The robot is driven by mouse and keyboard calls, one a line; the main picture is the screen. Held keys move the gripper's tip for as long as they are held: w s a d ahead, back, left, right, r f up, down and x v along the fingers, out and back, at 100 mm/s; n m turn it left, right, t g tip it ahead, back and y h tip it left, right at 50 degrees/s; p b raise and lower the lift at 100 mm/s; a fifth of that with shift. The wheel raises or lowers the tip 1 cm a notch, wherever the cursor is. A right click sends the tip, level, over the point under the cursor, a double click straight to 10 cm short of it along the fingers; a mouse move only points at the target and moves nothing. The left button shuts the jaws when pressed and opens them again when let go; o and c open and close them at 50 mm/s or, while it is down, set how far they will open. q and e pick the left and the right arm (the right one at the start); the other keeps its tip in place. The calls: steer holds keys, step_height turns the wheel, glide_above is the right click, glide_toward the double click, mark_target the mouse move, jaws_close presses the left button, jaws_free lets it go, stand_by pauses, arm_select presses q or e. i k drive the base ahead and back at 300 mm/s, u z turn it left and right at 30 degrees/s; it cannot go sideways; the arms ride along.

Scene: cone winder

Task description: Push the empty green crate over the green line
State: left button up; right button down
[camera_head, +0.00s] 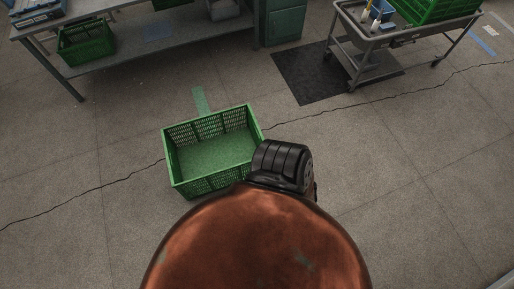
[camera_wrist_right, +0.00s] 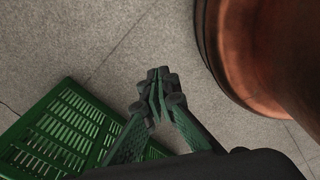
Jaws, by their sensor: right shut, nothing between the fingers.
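The empty green crate (camera_head: 167,152) stands upright on the floor, just beyond my copper-coloured body in the head view. A slatted side of the crate (camera_wrist_right: 62,128) fills the lower left of the right wrist view. The green line (camera_head: 201,101) on the floor shows as a short strip behind the crate's far side; the crate may hide part of it. My right gripper (camera_wrist_right: 158,82) is shut and empty, beside the crate; I cannot tell whether it touches it. In the head view a black arm part of mine covers the crate's right near corner. My left gripper is not in view.
A workbench (camera_head: 165,38) with a green crate (camera_head: 86,42) on its lower shelf stands at the back left. A grey cart (camera_head: 398,38) carrying another green crate (camera_head: 440,8) stands at the back right, by a dark floor mat (camera_head: 308,74). Floor around the crate is clear.

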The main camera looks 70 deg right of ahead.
mark_target(201, 168)
steer(key=z, duration=4.9)
steer(key=k, duration=1.65)
steer(key=u, duration=2.45)
